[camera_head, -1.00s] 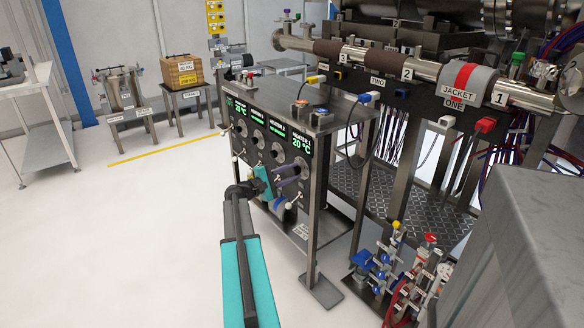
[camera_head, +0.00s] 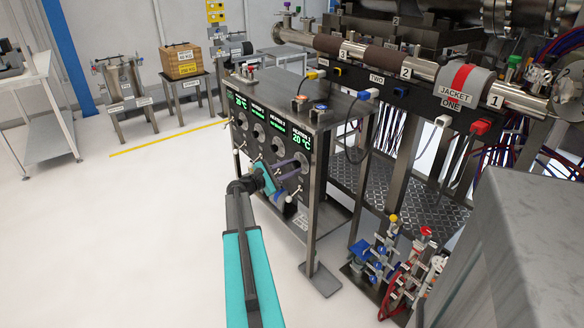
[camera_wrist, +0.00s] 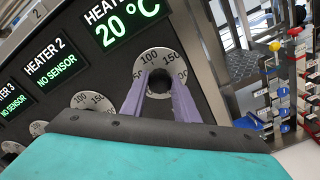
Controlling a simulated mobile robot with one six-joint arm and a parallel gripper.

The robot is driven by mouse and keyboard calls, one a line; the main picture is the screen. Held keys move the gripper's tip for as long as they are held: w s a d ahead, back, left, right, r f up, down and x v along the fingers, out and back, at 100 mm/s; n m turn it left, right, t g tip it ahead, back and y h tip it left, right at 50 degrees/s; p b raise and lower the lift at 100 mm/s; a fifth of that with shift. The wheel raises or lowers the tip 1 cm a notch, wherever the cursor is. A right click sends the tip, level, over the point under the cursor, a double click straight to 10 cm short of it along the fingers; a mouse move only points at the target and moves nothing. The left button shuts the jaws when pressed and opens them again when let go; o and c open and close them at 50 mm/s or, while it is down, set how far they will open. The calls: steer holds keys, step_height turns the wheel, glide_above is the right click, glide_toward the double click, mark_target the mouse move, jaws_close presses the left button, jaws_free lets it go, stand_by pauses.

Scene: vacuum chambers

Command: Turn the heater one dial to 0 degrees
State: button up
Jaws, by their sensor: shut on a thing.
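The heater one dial (camera_wrist: 160,68) is a round grey scale plate with a dark knob in its middle, under the green 20 °C display (camera_wrist: 127,22). It also shows on the right end of the control panel in the head view (camera_head: 302,163). My gripper (camera_wrist: 158,92) has its two purple fingers on either side of the knob and is shut on it. In the head view my gripper (camera_head: 286,169) reaches the panel from the front left. The marks 100 and 150 show at the top of the scale; the lower part of the dial is hidden by my gripper.
The heater 2 dial (camera_wrist: 92,101) and its NO SENSOR display (camera_wrist: 57,70) are just left. White-tipped switches (camera_head: 289,198) stick out below the dials. A valve assembly (camera_head: 385,255) stands on the floor at right. The floor at left is clear.

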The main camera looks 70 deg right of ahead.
steer(key=shift+s+f, duration=0.1)
steer(key=shift+f, duration=0.05)
steer(key=o, duration=1.1)
steer(key=shift+c, duration=0.2)
steer(key=shift+a, duration=0.1)
steer(key=v, duration=1.3)
steer(key=shift+w+a, duration=0.3)
steer(key=shift+w, duration=0.1)
